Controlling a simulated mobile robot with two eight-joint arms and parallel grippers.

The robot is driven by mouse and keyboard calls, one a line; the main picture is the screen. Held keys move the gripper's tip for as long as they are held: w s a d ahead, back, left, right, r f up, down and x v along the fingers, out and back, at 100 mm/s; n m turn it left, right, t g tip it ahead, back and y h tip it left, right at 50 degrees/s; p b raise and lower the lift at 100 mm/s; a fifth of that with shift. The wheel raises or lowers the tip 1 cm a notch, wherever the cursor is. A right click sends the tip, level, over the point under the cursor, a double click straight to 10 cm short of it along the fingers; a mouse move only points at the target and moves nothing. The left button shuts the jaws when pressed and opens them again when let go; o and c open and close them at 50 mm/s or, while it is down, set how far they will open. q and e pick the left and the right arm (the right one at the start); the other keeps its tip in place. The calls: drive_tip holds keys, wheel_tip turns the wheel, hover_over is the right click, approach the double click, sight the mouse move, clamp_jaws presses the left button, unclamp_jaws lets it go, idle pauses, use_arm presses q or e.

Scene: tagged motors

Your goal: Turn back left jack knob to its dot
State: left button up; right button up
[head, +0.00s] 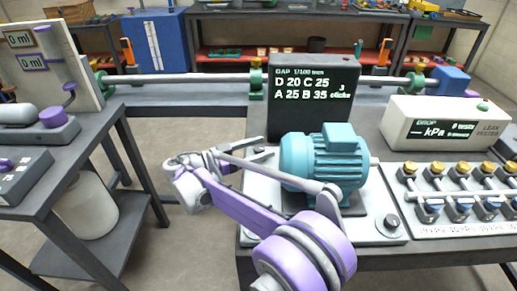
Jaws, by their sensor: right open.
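A teal motor (338,162) sits on a pale base plate (365,232) on the dark bench. The back left jack knob cannot be made out; my right gripper and arm cover that side. My right gripper (268,152) is open, its fingers pointing right, at the back left of the motor. I cannot tell whether it touches anything. A black display (313,100) behind the motor reads D 20, C 25, A 25, B 35 and 3 clicks. My left gripper is out of view.
A white leak tester (445,125) and a manifold with several yellow-capped valves (450,180) stand right of the motor. A side table (75,165) with instruments is at left, with open floor between. A long shaft (180,78) runs behind.

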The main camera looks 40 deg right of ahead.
clamp_jaws()
drive_tip(key=n+t+p, duration=0.2)
drive_tip(key=t, duration=0.1)
drive_tip(key=shift+s+r+h, duration=0.15)
drive_tip(key=shift+r+h, duration=0.05)
drive_tip(key=shift+h, duration=0.1)
drive_tip(key=n+t+p, duration=0.1)
drive_tip(key=n+t, duration=0.1)
drive_tip(key=t, duration=0.1)
drive_tip(key=shift+f, duration=0.1)
drive_tip(key=shift+f+n+t, duration=0.1)
drive_tip(key=shift+n+t, duration=0.2)
drive_tip(key=shift+t, duration=0.3)
unclamp_jaws()
